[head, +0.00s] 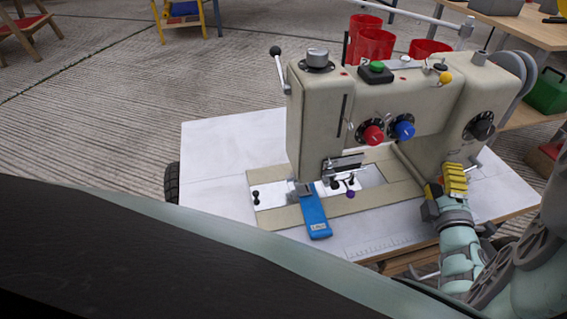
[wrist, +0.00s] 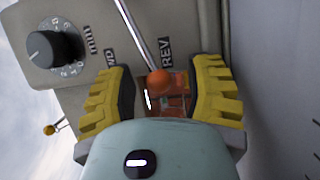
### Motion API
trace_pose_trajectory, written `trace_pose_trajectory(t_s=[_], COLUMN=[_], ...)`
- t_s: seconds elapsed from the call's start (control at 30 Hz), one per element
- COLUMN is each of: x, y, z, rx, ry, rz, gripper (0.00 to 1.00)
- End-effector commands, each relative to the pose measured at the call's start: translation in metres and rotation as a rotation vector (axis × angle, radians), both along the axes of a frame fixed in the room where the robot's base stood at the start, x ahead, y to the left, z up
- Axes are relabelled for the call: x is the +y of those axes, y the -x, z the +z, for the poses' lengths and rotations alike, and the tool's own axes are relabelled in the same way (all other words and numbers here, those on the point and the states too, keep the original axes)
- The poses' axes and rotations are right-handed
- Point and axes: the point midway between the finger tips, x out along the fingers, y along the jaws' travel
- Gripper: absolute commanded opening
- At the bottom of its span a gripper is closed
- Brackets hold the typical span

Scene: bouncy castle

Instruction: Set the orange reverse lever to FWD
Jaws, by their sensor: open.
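The orange reverse lever (wrist: 158,82) shows in the wrist view, its round orange knob between my gripper's two yellow fingers. My gripper (wrist: 165,90) is open around the knob, with a gap to the left finger; contact with the right finger cannot be told. A "REV" label (wrist: 166,48) is printed just above the knob, and a partly hidden label is to its left. In the head view my gripper (head: 447,183) is at the lower right of the sewing machine's (head: 425,105) pillar, and the lever is hidden there.
The machine stands on a white table (head: 220,150). A blue tagged piece (head: 314,213) lies by the needle area. Red and blue dials (head: 388,132) are on the machine's front. A black dial (wrist: 45,47) is left of my gripper in the wrist view. Red cups (head: 374,43) stand behind.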

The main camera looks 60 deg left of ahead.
Motion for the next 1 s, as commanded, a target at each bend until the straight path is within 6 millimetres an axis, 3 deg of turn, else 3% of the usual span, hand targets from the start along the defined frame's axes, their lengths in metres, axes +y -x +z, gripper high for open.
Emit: trace_pose_trajectory(t_s=[0.17, 0.7, 1.0], x=[0.0011, 0.0001, -0.0002], y=[0.0008, 0.0003, 0.0001], z=[0.0001, 0.0003, 0.0006], rx=[0.0, -0.002, -0.002], ry=[0.0, 0.0, 0.0], rz=[0.004, 0.002, 0.001], gripper=[0.55, 0.0, 0.0])
